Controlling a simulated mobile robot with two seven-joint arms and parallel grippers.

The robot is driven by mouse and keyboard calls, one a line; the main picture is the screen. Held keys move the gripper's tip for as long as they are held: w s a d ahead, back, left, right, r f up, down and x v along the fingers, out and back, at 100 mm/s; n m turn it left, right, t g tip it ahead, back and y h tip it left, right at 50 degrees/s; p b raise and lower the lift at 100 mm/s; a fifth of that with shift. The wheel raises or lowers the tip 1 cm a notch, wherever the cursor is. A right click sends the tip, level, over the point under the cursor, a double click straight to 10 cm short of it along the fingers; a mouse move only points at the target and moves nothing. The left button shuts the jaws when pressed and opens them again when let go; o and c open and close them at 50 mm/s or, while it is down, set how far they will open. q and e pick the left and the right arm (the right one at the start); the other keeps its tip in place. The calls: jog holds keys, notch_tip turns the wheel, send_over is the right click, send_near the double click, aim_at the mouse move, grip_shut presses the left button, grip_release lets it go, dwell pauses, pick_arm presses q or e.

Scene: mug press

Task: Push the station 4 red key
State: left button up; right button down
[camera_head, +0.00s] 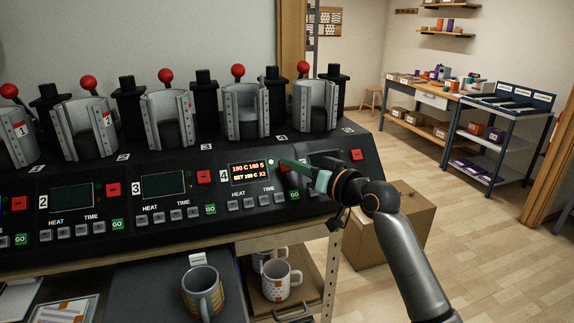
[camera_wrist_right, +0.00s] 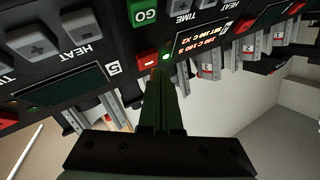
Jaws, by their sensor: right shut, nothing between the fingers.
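The station 4 red key (camera_wrist_right: 147,61) shows in the right wrist view, between the station 4 screen and the label 5. In the head view it is mostly hidden behind my right gripper's fingers. My right gripper (camera_head: 284,161) is shut and empty, its dark green fingers pointing left at the panel. In the wrist view the fingertips (camera_wrist_right: 158,73) are right at the edge of the red key; I cannot tell whether they touch it. The station 4 screen (camera_head: 250,173) is lit orange and reads 190 C 180 S, SET 190 C X2. My left gripper is not in view.
Close by are the station 4 green GO key (camera_head: 294,196), the station 5 red key (camera_head: 356,155) and the station 3 red key (camera_head: 204,177). Metal mug presses (camera_head: 245,108) with red-knobbed levers stand behind the panel. Mugs (camera_head: 203,290) stand below it. A cardboard box (camera_head: 388,222) is under my right arm.

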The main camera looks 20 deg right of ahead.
jog(key=shift+w+f, duration=0.4)
jog(key=shift+w, duration=0.05)
dwell(0.8)
jog(key=shift+s+r+p, duration=0.6)
jog(key=shift+s+p, duration=0.1)
jog(key=s+r+p, duration=0.4)
jog(key=p, duration=0.1)
jog(key=shift+s, duration=0.2)
dwell(0.3)
jog(key=shift+d, duration=0.1)
